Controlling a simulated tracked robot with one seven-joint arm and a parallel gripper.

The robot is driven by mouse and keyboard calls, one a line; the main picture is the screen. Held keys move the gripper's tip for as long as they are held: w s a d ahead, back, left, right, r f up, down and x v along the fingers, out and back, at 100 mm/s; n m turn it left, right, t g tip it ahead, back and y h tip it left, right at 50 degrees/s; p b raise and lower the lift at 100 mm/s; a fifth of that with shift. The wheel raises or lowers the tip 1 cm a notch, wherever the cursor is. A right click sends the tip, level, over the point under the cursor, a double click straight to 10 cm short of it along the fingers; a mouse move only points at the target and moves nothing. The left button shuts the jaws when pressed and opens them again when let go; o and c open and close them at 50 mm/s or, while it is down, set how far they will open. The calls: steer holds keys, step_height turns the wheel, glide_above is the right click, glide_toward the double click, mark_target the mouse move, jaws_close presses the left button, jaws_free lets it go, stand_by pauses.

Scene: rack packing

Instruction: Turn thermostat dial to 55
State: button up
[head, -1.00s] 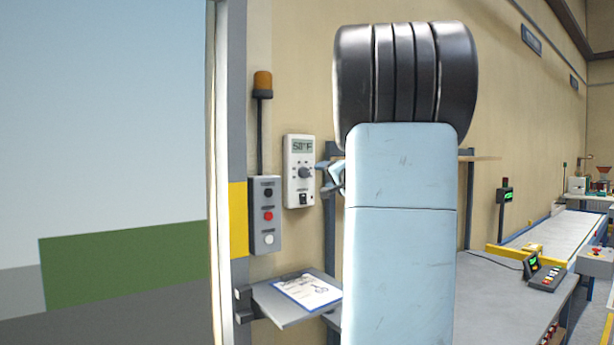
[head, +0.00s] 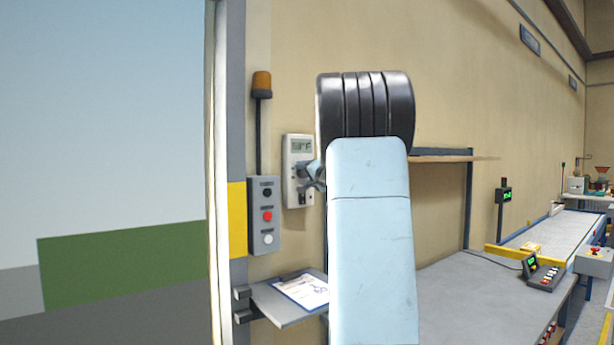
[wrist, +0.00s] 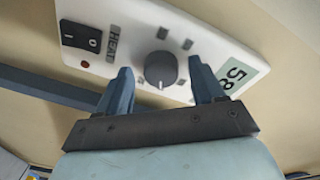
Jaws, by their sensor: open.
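The white thermostat (head: 290,165) is fixed to the tan wall, and its front partly shows behind my gripper (head: 314,176) in the head view. In the wrist view its round grey dial (wrist: 161,70) sits between the two spread fingers of my gripper (wrist: 160,67). The fingers are open, with visible gaps on both sides of the dial. A black rocker switch (wrist: 81,37) and the word HEAT lie left of the dial.
A grey box (head: 265,216) with black, red and white buttons hangs left of the thermostat, below an orange beacon (head: 262,84). A small shelf with a clipboard (head: 302,289) is below. A workbench (head: 465,290) and shelf (head: 445,157) stand to the right.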

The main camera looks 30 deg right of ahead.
steer(key=shift+c, duration=0.3)
steer(key=c, duration=1)
